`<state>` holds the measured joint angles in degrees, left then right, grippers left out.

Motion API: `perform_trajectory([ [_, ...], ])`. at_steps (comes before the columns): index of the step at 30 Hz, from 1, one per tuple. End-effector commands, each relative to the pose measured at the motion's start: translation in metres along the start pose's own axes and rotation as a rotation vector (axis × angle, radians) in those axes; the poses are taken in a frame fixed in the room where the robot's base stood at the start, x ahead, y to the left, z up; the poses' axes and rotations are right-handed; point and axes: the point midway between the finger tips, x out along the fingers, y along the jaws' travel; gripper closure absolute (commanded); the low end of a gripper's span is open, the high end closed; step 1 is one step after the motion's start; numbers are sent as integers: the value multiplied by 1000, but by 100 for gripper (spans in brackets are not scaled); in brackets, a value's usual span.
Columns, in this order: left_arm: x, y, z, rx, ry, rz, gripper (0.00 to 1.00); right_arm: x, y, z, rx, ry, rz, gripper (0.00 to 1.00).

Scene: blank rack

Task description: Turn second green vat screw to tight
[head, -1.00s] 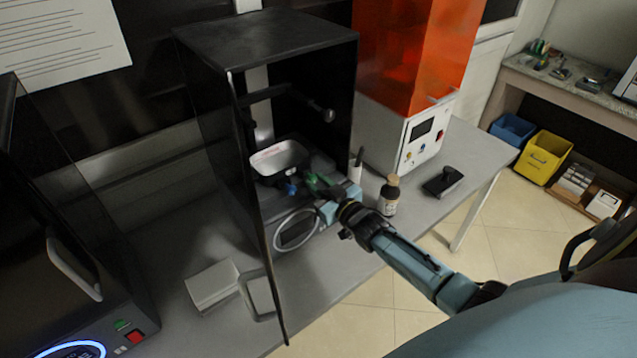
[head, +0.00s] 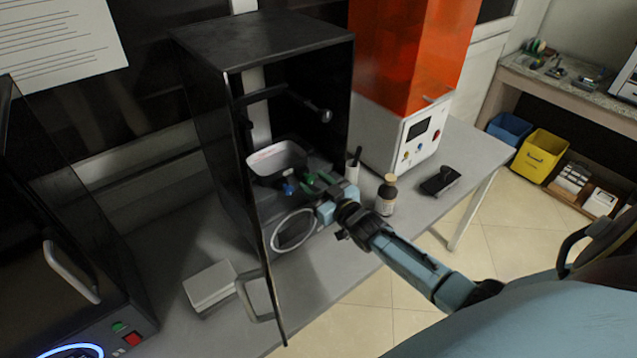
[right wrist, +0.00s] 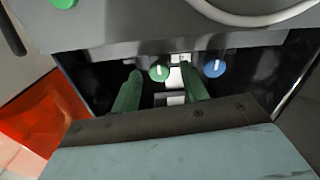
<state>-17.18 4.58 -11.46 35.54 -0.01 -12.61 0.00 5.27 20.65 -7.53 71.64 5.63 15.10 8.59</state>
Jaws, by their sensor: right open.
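The resin vat (head: 262,160), a pale-rimmed dark tray, sits inside the open black printer cabinet in the head view. A blue screw (head: 289,188) shows at its front, with green parts of screw or fingertips close beside it. My right gripper (head: 318,183) reaches in at the vat's front right. In the right wrist view, my right gripper (right wrist: 160,76) is open, and a green screw with a pale mark (right wrist: 159,72) appears between its green fingertips. I cannot tell whether they touch. The blue screw (right wrist: 214,68) lies right of the fingers. My left gripper is out of view.
The cabinet's open door (head: 262,285) stands left of my right arm. A white box (head: 210,285) lies at left.

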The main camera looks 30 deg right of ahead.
Motion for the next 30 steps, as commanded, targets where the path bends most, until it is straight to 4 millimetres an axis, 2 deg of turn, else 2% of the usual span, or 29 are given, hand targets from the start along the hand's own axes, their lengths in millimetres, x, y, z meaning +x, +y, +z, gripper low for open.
perform_trajectory([
  [4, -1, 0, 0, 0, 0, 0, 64, -8, 0, 1, 0, -2, 0, 56],
  [7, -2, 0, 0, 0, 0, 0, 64, -21, 0, 1, 0, -2, -1, 56],
  [21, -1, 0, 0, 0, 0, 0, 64, -110, 0, 1, 0, -3, 0, 56],
  [25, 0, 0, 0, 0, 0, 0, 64, -125, 0, 1, 0, -2, 0, 56],
  [30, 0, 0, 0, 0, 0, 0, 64, -133, 0, 0, 0, 1, 0, 56],
])
